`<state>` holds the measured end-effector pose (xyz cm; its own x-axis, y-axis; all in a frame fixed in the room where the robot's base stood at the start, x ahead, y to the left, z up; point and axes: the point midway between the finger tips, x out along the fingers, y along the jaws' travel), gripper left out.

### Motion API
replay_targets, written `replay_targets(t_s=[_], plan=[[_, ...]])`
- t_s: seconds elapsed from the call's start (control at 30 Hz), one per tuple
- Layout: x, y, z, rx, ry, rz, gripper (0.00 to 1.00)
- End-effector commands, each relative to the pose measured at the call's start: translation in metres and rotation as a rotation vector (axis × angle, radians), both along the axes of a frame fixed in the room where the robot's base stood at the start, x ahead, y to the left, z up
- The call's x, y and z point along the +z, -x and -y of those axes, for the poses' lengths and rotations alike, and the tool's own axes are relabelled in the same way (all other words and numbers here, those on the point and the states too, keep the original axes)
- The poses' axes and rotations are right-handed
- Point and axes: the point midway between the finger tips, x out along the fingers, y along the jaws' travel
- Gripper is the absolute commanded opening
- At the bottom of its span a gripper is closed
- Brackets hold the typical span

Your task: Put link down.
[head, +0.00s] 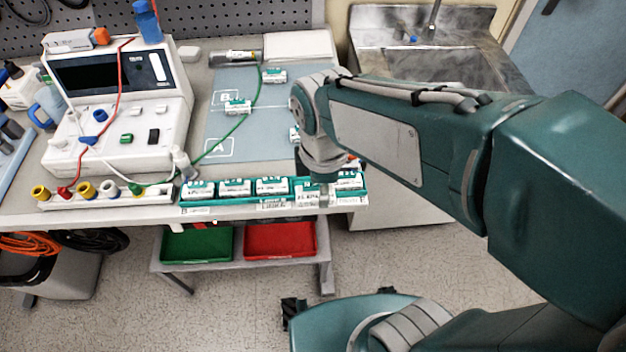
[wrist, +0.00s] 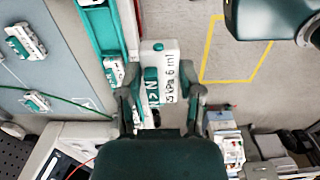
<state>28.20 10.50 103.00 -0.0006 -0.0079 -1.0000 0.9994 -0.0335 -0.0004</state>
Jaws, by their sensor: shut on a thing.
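My gripper (wrist: 160,95) is shut on a white link (wrist: 167,62) with a green part and printed black text. The fingers lie on either side of it. In the head view, the held link (head: 307,193) shows below the arm, at the front of the teal rack (head: 225,199). The rack lies along the table's front edge and holds several similar links, such as one at its left end (head: 198,189). The wrist view shows the rack (wrist: 103,32) beside the held link. My arm hides part of the rack, and I cannot tell whether the held link touches it.
A blue-grey mat (head: 226,132) bears several more links (head: 238,107). Green (head: 197,245) and red (head: 280,241) bins sit below the table. A sink (head: 440,65) is behind my arm.

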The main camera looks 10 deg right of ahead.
Motion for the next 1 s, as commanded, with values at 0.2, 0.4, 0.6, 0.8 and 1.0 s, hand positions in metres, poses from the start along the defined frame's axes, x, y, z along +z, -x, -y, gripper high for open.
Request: replay_targets(t_s=[0.2, 0.4, 0.6, 0.8, 1.0], plan=[[-0.017, -0.038, -0.001, -0.003, -0.001, -0.003, 0.00], [-0.045, -0.064, -0.006, -0.003, 0.001, -0.003, 0.00], [-0.069, -0.084, -0.008, -0.001, 0.000, -0.001, 0.00], [-0.083, -0.094, -0.008, -0.001, 0.000, -0.002, 0.00], [-0.108, -0.093, -0.007, -0.001, -0.001, 0.000, 0.00]])
